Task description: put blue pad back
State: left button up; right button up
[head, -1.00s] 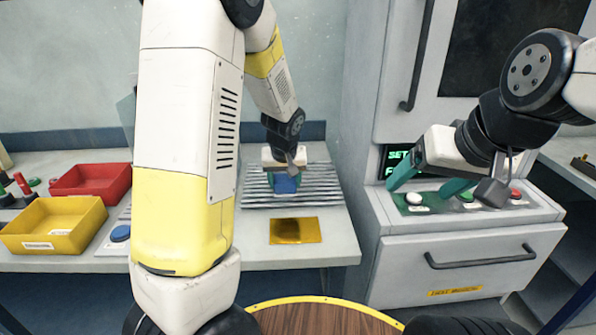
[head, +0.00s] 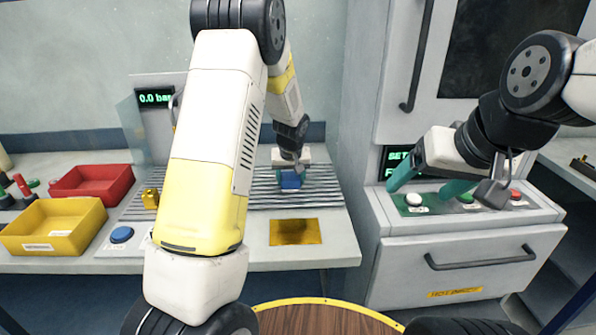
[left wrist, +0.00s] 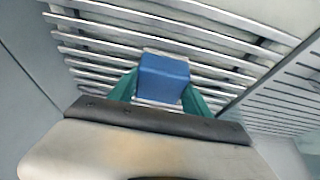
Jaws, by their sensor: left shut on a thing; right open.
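The blue pad (head: 290,180) is a small blue block over the ribbed metal rack (head: 322,190) on the bench. My left gripper (head: 291,172) is shut on it from above. In the left wrist view the blue pad (left wrist: 162,78) sits between the two green fingers of my left gripper (left wrist: 160,90), with the rack bars (left wrist: 100,50) behind it. I cannot tell whether the pad touches the bars. My right gripper (head: 428,188) is open and empty, in front of the button panel at the right.
A gold plate (head: 294,232) lies on the bench in front of the rack. A red bin (head: 92,183) and a yellow bin (head: 52,226) stand at the left. A blue button (head: 121,234) and a small brass-coloured part (head: 150,198) are between bins and rack. A cabinet (head: 460,270) stands right.

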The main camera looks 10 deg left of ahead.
pick_arm(q)
jog(key=shift+f, duration=0.15)
jog(key=o, duration=1.3)
jog(key=s+r+h, duration=0.1)
jog(key=s+r, duration=0.4)
jog(key=r, duration=0.3)
jog(key=s+r, duration=0.4)
jog(key=r, duration=0.4)
jog(key=s+r+m, duration=0.1)
jog(key=s+r, duration=0.1)
jog(key=s, duration=0.6)
jog(key=s+r+m+t+h, duration=0.1)
jog(key=s+r, duration=0.2)
jog(key=s, duration=0.5)
jog(key=s+r+h, duration=0.1)
jog(key=s+r, duration=0.1)
jog(key=s, duration=0.7)
jog(key=shift+a+r+m+t, duration=0.3)
jog(key=shift+r+m+t, duration=0.05)
jog(key=shift+m+t, duration=0.05)
